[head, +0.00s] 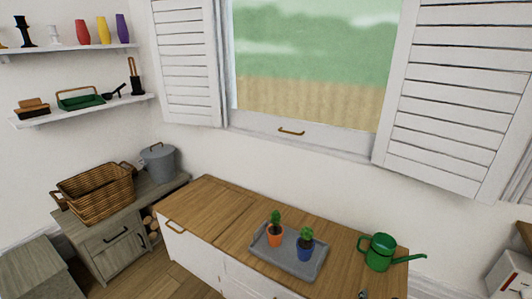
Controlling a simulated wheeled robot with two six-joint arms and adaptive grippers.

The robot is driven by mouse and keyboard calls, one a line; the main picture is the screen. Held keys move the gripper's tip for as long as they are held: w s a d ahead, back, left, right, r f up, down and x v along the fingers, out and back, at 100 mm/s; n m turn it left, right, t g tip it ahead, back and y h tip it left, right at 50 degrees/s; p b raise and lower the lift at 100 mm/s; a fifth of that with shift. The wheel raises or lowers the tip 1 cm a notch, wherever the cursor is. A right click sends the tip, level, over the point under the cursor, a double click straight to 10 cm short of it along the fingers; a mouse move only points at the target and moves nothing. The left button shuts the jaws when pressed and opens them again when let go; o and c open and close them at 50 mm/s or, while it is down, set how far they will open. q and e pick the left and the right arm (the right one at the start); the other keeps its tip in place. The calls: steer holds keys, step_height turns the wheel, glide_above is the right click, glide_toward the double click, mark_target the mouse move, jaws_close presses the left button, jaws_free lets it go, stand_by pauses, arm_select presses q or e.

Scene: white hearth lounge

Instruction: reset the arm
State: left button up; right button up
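Neither of my arms nor grippers can be made out in the head view. A wooden-topped cabinet (210,207) stands below the window. On it a grey tray (285,264) holds an orange pot (275,238) and a blue pot (305,252), each upright with a small green plant. A green watering can (381,252) stands to the right of the tray, its spout pointing right. A small dark item (362,294) shows at the bottom edge, too cut off to identify.
A grey-wood cabinet (118,243) at left bears a wicker basket (96,193) and a grey lidded bin (158,162). Two wall shelves hold vases, candlesticks and tools. White shutters flank the window (310,60). The wooden top left of the tray is clear.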

steer(key=s+a+r+m+g+y, duration=0.2)
steer(key=s+a+m+g, duration=0.15)
steer(key=s+m, duration=0.7)
steer(key=s+a+r+m+g+y, duration=0.1)
steer(key=s+a+m+g+y, duration=0.2)
steer(key=s+m, duration=0.75)
steer(key=w+d+f+m+g, duration=0.1)
steer(key=w+f+m+g, duration=0.15)
steer(key=f, duration=1.45)
steer(key=s+d+f+m, duration=0.1)
steer(key=s+f, duration=0.3)
steer(key=f, duration=0.5)
steer(key=s+d+f, duration=0.1)
steer(key=s+f, duration=0.3)
steer(key=f, duration=0.4)
arm_select(q)
steer(key=s+r+p, duration=1.2)
steer(key=p, duration=0.8)
steer(key=shift+a+r, duration=0.3)
steer(key=shift+r, duration=0.1)
arm_select(e)
steer(key=s+r, duration=1.1)
steer(key=s, duration=0.1)
steer(key=shift+s+d+r+g+h, duration=0.25)
steer(key=shift+s+r+g+h, duration=0.05)
steer(key=shift+s, duration=0.05)
